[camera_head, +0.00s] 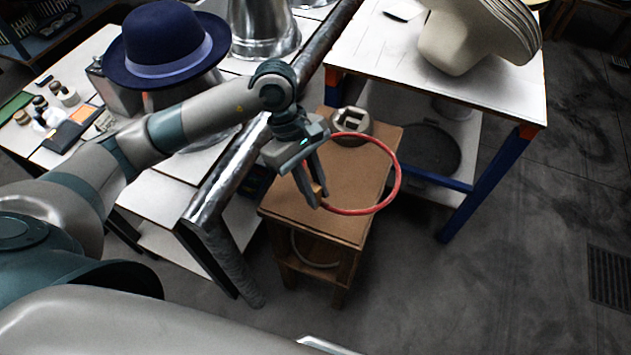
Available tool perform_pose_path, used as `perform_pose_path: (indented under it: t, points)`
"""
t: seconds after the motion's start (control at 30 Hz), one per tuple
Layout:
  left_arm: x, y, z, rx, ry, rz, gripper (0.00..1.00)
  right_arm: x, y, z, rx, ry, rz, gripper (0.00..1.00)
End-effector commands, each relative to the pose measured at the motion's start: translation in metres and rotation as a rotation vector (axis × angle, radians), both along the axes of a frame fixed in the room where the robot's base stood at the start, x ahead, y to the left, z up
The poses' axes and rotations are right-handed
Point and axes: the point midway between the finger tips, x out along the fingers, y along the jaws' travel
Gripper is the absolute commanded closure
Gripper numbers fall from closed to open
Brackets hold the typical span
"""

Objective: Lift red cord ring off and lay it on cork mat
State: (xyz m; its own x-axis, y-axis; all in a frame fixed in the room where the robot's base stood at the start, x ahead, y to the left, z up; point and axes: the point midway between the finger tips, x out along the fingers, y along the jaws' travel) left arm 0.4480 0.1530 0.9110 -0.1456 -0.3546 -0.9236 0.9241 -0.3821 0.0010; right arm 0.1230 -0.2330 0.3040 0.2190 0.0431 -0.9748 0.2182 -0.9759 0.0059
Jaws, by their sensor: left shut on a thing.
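The red cord ring (400,178) is in my left gripper (319,197), which is shut on the ring's left side. The ring shows as a wide open loop over the small wooden stand, its right part reaching past the stand's right edge in the picture. I cannot tell its exact height. The stand's flat brown top (290,205) looks like the cork mat, partly hidden by my gripper. My right gripper is out of view.
A white table (400,70) carries a pale hat form (460,45). A metal-wrapped bar (235,150) runs beside the stand.

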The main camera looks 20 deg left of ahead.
Motion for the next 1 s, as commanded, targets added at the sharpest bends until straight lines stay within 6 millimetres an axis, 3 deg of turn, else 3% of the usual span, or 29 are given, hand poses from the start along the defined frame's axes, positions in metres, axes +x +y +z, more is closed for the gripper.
perform_pose_path:
  t: [0.33,1.0]
  points:
    - [0.000,0.014,-0.020,-0.001,0.001,0.328,1.00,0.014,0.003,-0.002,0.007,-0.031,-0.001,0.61]
    - [0.001,0.016,-0.023,0.000,0.000,0.360,1.00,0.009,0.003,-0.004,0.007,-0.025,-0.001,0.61]
